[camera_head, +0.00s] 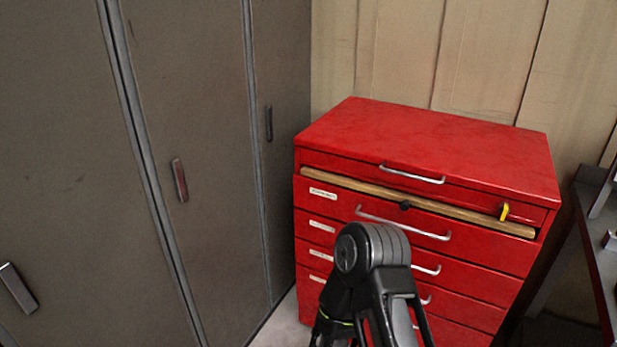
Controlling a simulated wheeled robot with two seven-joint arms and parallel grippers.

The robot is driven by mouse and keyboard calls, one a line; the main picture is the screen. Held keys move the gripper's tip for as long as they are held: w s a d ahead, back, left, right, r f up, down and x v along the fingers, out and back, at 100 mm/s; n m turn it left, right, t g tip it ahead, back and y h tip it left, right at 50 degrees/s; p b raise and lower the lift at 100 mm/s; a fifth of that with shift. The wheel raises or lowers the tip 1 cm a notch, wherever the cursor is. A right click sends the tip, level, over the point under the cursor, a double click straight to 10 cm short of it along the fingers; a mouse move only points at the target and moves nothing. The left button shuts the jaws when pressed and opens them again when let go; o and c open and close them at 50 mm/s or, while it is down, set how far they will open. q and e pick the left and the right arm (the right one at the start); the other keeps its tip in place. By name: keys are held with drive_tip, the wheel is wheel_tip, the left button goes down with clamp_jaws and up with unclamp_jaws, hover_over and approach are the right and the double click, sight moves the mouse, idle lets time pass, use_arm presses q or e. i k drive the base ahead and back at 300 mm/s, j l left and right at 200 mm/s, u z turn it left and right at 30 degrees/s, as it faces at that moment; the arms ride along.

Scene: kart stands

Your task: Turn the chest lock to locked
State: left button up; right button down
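The red chest (430,140) stands against the wall, with several drawers facing me. A small yellow lever (504,211), which looks like the chest lock, sits at the right end of the top drawer front. It stands roughly upright, slightly tilted. I cannot tell from its look which setting it marks. No gripper fingertips show.
Tall grey lockers (190,100) with handles fill the left side, close to the chest. A dark shelf or bench (597,250) stands at the right edge, with a narrow gap beside the chest. The chest top is bare.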

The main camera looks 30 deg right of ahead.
sight(504, 213)
drive_tip(key=k+l+z, duration=0.35)
drive_tip(key=k+l, duration=0.15)
drive_tip(key=l, duration=0.15)
drive_tip(key=k+l+z, duration=0.15)
drive_tip(key=l, duration=0.2)
drive_tip(key=k+l+z, duration=0.2)
drive_tip(key=l, duration=0.2)
drive_tip(key=k+l+z, duration=0.15)
drive_tip(key=l, duration=0.3)
drive_tip(key=k+j, duration=0.05)
drive_tip(key=k, duration=0.05)
